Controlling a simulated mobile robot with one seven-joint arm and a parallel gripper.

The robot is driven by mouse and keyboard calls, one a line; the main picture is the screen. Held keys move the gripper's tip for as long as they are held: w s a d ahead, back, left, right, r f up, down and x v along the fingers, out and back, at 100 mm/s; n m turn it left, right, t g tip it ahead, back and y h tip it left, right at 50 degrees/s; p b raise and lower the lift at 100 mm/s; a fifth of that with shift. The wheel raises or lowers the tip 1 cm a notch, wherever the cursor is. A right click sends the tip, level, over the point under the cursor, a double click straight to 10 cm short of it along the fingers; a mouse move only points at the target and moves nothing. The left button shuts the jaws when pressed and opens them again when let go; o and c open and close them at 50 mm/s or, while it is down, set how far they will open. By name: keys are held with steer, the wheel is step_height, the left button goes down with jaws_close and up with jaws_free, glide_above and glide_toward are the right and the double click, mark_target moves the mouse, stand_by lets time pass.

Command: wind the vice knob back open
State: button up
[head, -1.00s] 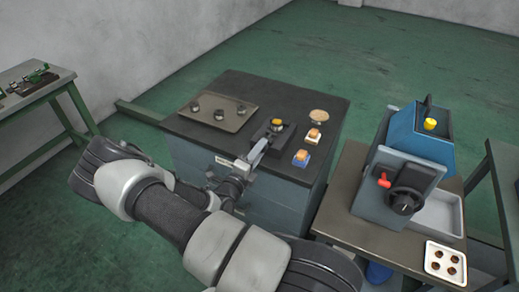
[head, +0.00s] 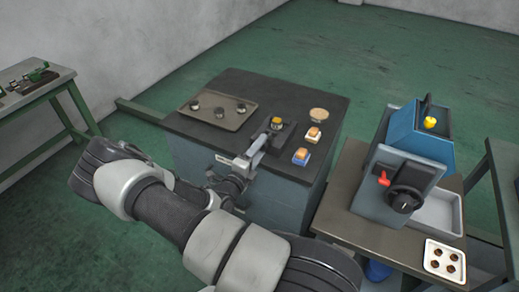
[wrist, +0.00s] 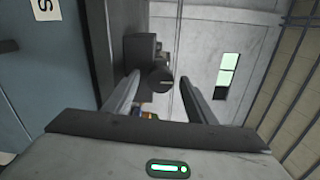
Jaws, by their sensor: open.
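The vice (head: 286,131) is a small dark block near the front edge of the dark bench top, with a yellow piece at its top. In the wrist view the vice (wrist: 138,48) is a dark body, and its round dark knob (wrist: 161,83) faces me between my fingertips. My gripper (head: 263,142) is in front of the vice at the bench edge. It also shows in the wrist view (wrist: 160,78), open, with a finger on each side of the knob and visible gaps. In the head view the gripper hides the knob.
A tray (head: 240,122) with several dark round parts lies left of the vice. Two orange-topped buttons (head: 313,134) (head: 301,156) and a round tan disc (head: 319,114) are to the right. A blue machine (head: 410,165) with a black dial stands further right.

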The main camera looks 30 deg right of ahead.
steer(key=b+v, duration=0.1)
steer(key=v, duration=1.6)
steer(key=shift+s+b, duration=0.2)
steer(key=shift+b, duration=0.15)
steer(key=shift+a, duration=0.15)
steer(key=s+r+m+g+y, duration=0.3)
steer(key=s+r+m+g, duration=0.25)
steer(key=m, duration=0.65)
steer(key=s+r+m+g+y, duration=0.4)
steer(key=r+m, duration=0.3)
steer(key=m, duration=0.4)
steer(key=s+a+r+m+t+y, duration=0.2)
steer(key=a+r+m+t+y, duration=0.1)
steer(key=r+m, duration=0.5)
steer(key=s+a+r+m+t+y, duration=0.2)
steer(key=a+r+m+y, duration=0.3)
steer(key=r+m, duration=0.4)
steer(key=shift+s+m+t+y, duration=0.3)
steer(key=shift+s+m+t, duration=0.05)
steer(key=shift+m+t, duration=0.2)
steer(key=shift+c, duration=0.2)
